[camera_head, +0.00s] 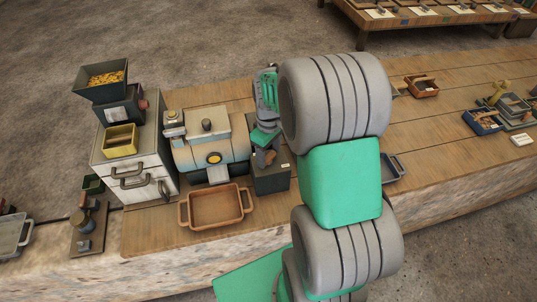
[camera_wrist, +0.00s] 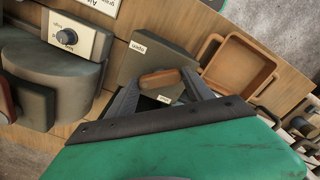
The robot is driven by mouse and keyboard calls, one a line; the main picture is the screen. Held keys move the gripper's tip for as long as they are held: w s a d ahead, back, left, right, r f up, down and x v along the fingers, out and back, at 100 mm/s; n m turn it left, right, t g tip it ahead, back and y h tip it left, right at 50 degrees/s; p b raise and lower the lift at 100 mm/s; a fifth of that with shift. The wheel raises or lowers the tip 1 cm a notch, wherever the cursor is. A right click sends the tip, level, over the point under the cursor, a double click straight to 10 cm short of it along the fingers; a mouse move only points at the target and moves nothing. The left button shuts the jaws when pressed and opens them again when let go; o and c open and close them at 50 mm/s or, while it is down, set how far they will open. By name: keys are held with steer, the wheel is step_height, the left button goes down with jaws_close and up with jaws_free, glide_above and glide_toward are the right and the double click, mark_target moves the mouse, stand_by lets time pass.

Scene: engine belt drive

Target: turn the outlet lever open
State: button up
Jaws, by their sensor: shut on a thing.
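The outlet lever shows as a brown, rounded wooden handle (camera_wrist: 160,77) in the wrist view. It sits over a dark grey box (camera_wrist: 166,58) with a white "open" label (camera_wrist: 138,47). Another small label (camera_wrist: 163,99) lies on the near side of the handle, its word too small to read. My gripper (camera_wrist: 163,80) is shut on the handle, one finger on each side. The lever's pivot is hidden.
A brown wooden tray (camera_head: 216,223) stands in front of the machine and shows beyond the box in the wrist view (camera_wrist: 268,80). A white cabinet (camera_head: 160,165) with a hopper (camera_head: 101,92) is at the left. A small grey tray (camera_head: 393,172) lies right of my arm.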

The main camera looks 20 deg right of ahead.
mark_target(269, 156)
steer(key=m, duration=0.3)
steer(key=shift+m+b, duration=0.3)
steer(key=shift+b, duration=0.05)
steer(key=shift+r+m+b, duration=0.1)
steer(key=shift+m+b, duration=0.2)
steer(key=shift+m, duration=1.7)
steer(key=o, duration=1.1)
step_height(269, 156, up, 8)
steer(key=shift+f+b, duration=0.1)
steer(key=shift+b, duration=0.5)
